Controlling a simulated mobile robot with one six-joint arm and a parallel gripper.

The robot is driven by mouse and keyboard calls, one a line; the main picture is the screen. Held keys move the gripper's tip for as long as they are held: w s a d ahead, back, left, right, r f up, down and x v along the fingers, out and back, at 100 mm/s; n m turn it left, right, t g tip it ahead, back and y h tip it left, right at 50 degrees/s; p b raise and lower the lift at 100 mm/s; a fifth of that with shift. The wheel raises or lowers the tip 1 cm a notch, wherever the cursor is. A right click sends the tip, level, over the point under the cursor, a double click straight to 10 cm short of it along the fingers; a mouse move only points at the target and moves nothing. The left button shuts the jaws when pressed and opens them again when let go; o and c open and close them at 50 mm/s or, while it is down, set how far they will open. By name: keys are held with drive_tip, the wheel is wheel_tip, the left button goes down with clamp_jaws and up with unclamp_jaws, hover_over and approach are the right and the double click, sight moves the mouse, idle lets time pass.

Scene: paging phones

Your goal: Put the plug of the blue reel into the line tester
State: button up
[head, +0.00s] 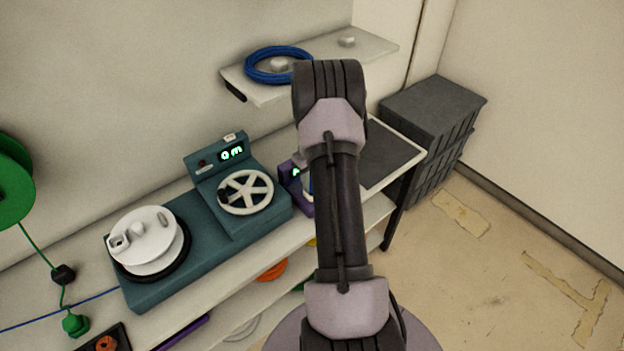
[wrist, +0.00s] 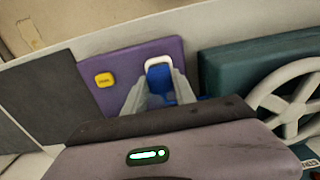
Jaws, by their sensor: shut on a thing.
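My gripper (wrist: 159,90) is shut on a blue plug (wrist: 158,82) in the wrist view. A purple box, apparently the line tester (wrist: 115,60), lies just beyond the fingers and has a yellow button. A white rounded rim shows at the plug's far end; I cannot tell whether the plug is in a socket or only in front of it. In the head view my arm hides the gripper and most of the purple box (head: 301,199), whose small lit display shows. A blue cable (head: 62,311) lies on the bench at lower left; its reel is not clear.
A teal winding machine (head: 220,232) with a white handwheel (head: 246,192) and white drum (head: 148,240) stands left of the purple box. A blue coil (head: 262,76) lies on the upper shelf (head: 375,48). Grey crates (head: 432,105) stand right.

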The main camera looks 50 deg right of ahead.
drive_tip(key=shift+f, duration=0.2)
idle(0.3)
drive_tip(key=shift+f+b, duration=0.3)
drive_tip(key=o, duration=1.6)
wheel_tip(320, 180, up, 9)
drive_tip(key=p, duration=0.6)
drive_tip(key=shift+r, duration=0.1)
